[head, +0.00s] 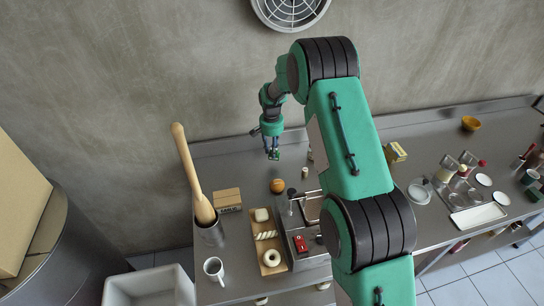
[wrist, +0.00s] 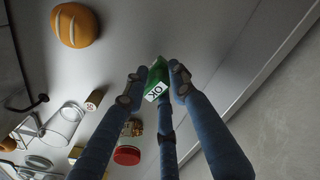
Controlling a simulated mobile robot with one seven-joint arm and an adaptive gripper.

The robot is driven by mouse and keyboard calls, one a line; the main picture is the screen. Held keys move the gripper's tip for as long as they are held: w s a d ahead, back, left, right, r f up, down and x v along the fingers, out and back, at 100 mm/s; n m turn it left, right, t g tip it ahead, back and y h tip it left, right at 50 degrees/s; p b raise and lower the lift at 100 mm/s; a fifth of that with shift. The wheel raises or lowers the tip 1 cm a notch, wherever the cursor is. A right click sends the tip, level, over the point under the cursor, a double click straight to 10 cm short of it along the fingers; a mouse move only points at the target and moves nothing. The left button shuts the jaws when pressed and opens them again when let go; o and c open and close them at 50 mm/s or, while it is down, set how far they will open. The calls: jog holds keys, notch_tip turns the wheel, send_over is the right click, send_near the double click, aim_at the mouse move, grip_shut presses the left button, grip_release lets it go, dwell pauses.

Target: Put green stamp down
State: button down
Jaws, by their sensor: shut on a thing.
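The green stamp (wrist: 159,72) has a white end marked OK. It sits between the blue fingertips of my gripper (wrist: 155,83), which is shut on it. In the head view my gripper (head: 272,154) points down over the back part of the steel counter (head: 234,166), close to the wall. The stamp is small there and mostly covered by the fingers. I cannot tell how far the stamp is from the counter top.
A round orange-brown bun (head: 277,185) and a small cork-like piece (head: 304,172) stand near my gripper. Bare counter lies left of my gripper.

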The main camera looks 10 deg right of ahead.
jog(key=shift+f, duration=1.9)
jog(key=shift+f, duration=0.1)
jog(key=c, duration=1.4)
grip_release()
jog(key=r, duration=1.2)
jog(key=shift+s+a+r, duration=0.1)
jog(key=shift+s+r, duration=0.05)
jog(key=shift+s, duration=0.05)
